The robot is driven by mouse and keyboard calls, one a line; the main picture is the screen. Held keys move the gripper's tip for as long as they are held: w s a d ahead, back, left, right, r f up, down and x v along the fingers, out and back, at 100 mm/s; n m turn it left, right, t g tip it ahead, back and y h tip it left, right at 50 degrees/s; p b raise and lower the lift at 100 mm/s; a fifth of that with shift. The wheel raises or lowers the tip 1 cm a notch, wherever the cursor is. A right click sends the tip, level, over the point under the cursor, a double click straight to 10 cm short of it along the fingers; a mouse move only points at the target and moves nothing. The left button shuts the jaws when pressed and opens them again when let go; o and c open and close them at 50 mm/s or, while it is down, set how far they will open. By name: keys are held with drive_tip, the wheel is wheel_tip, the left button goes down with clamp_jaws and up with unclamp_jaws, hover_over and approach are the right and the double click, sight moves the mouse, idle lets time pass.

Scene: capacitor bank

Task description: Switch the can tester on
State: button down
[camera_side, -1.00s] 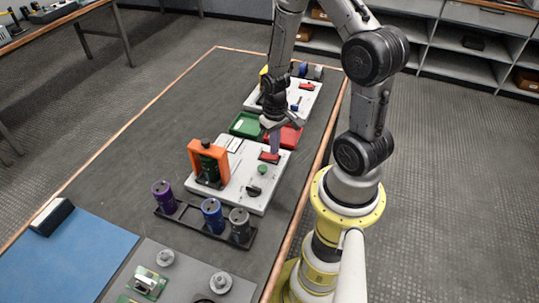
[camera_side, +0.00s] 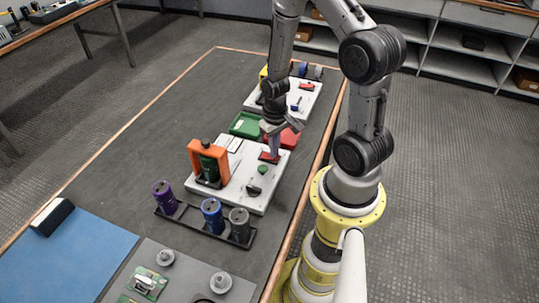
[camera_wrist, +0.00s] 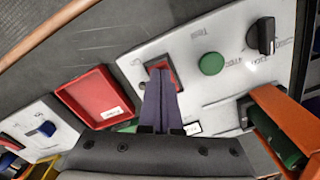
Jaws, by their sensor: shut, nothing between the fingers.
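The can tester (camera_side: 236,197) is a white panel on the bench with an orange frame (camera_side: 194,158) around a dark green can (camera_side: 209,167). It carries a red rocker switch (camera_side: 264,157), a green button (camera_side: 262,169) and a black knob (camera_side: 254,190). In the wrist view, the red switch (camera_wrist: 172,66), green button (camera_wrist: 211,64) and black knob (camera_wrist: 265,36) show clearly. My gripper (camera_side: 275,154) is shut and empty, fingers pointing down at the switch. In the wrist view, its fingertips (camera_wrist: 160,74) overlap the switch and hide part of it; contact cannot be told.
A red tray (camera_wrist: 97,95) and a green tray (camera_side: 246,123) lie behind the tester. A second white panel (camera_side: 315,96) stands farther back. A black rack holds purple (camera_side: 164,197), blue (camera_side: 212,215) and grey (camera_side: 240,223) cans in front. The bench left of the tester is clear.

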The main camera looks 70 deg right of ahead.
drive_tip(key=shift+f, duration=0.3)
drive_tip(key=shift+r, duration=3.55)
